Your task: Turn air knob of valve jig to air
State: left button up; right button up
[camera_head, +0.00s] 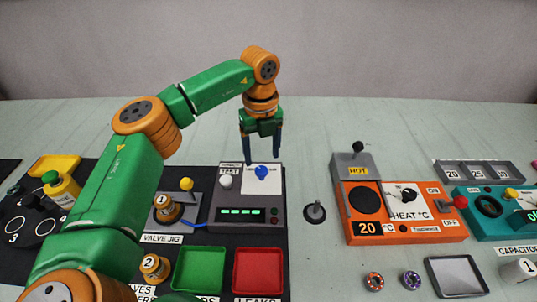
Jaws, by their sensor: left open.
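The valve jig (195,208) is a dark grey plate behind a "VALVE JIG" label on the black mat. A yellow knob (186,184) stands at its back and a brass valve marked 1 (167,207) at its left; my left arm hides part of this area. I cannot read which knob is marked air. Next to the jig stands a grey box with a green display (242,212), a white knob (225,181) and a blue knob (262,173) on a white patch. My left gripper (262,160) points down, open and empty, its fingers spread to either side just above and behind the blue knob.
A brass valve marked 2 (154,267), a green tray (199,270) and a red tray (258,270) are at the front. An orange heat station (400,229) stands to the right, beyond a small dark lever (315,211). The table behind is clear.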

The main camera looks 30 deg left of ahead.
aim_at(261, 170)
pick_arm(q)
jog(key=f, duration=0.4)
jog(key=shift+s, duration=0.4)
jog(key=shift+w+f, duration=0.25)
jog(key=shift+f, duration=0.05)
jog(key=shift+s, duration=0.1)
jog(key=c, duration=0.3)
jog(key=shift+r, duration=0.1)
grip_shut()
pick_arm(e)
jog(key=shift+s+r, duration=0.3)
